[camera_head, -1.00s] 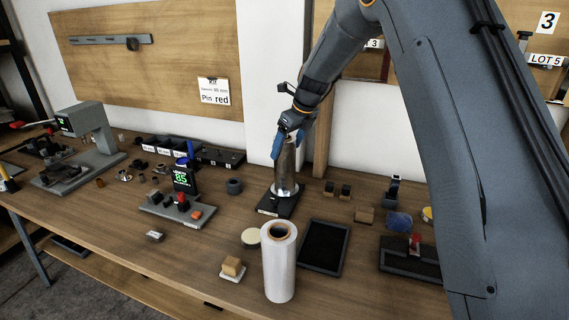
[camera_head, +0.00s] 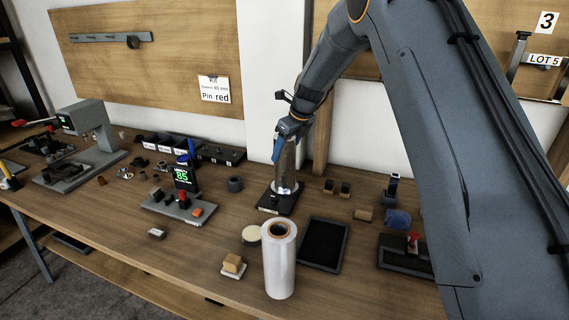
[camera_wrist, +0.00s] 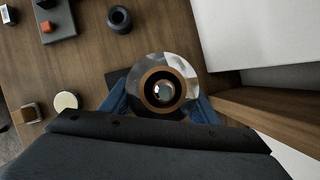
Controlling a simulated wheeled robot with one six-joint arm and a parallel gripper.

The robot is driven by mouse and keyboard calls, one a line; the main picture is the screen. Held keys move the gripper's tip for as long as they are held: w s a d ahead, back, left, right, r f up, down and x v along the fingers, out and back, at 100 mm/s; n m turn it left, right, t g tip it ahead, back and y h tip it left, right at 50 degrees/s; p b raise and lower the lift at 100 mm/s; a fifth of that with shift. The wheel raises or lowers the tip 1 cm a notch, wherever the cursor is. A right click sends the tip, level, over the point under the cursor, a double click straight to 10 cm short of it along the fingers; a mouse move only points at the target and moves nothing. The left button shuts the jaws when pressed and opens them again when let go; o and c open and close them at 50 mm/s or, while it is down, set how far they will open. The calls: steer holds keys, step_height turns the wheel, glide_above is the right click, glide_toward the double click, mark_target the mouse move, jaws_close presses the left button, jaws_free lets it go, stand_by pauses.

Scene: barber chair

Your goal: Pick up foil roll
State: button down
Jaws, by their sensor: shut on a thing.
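The foil roll (camera_head: 286,172) is a shiny silver cylinder with a brown core, standing near the back of the wooden bench on a small black base (camera_head: 269,208). My gripper (camera_head: 285,150) comes down from above and is shut on the upper part of the roll. In the wrist view the roll (camera_wrist: 176,66) is seen end-on, with its brown core ring, between the blue fingers of my gripper (camera_wrist: 160,102). The roll's bottom appears to rest on the base; I see no clear gap there. My gripper hides part of the roll's top.
A white film roll (camera_head: 279,267) stands at the bench front. A black tray (camera_head: 323,245) lies beside it. A display stand (camera_head: 184,182) is to the left. A wooden post (camera_head: 322,130) and white wall are close behind. Small blocks (camera_head: 346,190) lie to the right.

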steer(key=shift+r, duration=0.15)
step_height(320, 180, up, 28)
steer(key=b, duration=0.5)
stand_by(0.5)
